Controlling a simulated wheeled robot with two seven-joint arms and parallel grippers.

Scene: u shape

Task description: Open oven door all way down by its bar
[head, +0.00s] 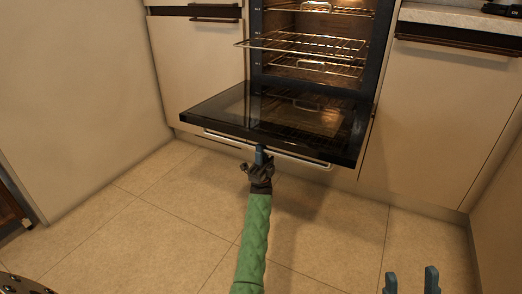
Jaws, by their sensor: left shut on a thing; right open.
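The oven door (270,118) is swung far down in front of the oven and looks close to level, tilted slightly. Its dark glass reflects the racks. The metal bar (305,160) runs along the door's front edge. My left gripper (260,152), on the green-sleeved arm, is shut on the bar near its middle. My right gripper (411,280) shows only as two blue fingers at the bottom right. It is open and empty, well away from the door.
The oven cavity (330,22) is lit, with a wire rack (300,52) pulled partly out above the door. Cream cabinets (440,110) flank the oven. The tiled floor (150,225) in front is clear.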

